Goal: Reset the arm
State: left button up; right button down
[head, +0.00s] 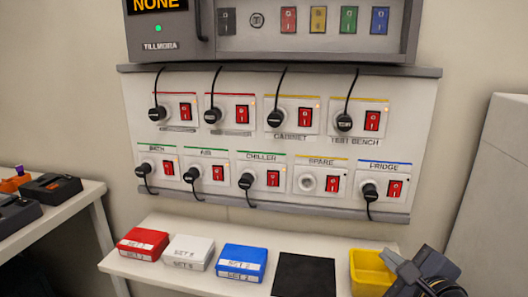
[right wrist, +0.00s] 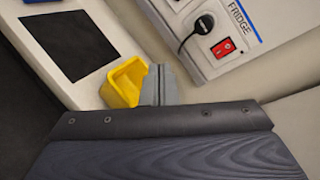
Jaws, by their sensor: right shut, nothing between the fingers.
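My right gripper (head: 408,270) is at the lower right of the head view, in front of the right end of the shelf and overlapping the yellow bin (head: 368,272). Its fingers are together with nothing between them. In the right wrist view the grey fingers (right wrist: 159,84) show beside the yellow bin (right wrist: 122,84); whether they touch it I cannot tell. My left gripper is in neither view.
A wall panel (head: 230,140) carries red switches and black plugs on cords; the SPARE socket (head: 306,184) has no plug. Below, the white shelf (head: 190,283) holds a red box (head: 142,243), a white box (head: 188,252), a blue box (head: 242,262) and a black mat (head: 303,275).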

jog(key=s+a+f+n+g+y, duration=0.15)
jog(key=s+f+n+g, duration=0.35)
jog(key=s+f+n, duration=0.55)
jog(key=s+a+f+n+g+y, duration=0.15)
jog(key=s+f+n+g, duration=0.45)
jog(key=n, duration=0.7)
notch_tip(320, 180, up, 18)
jog(key=t+p, duration=0.1)
jog(key=p, duration=1.6)
jog(key=shift+s+a+r+h, duration=0.15)
jog(key=shift+s+a+h, duration=0.05)
jog(key=shift+a+h, duration=0.1)
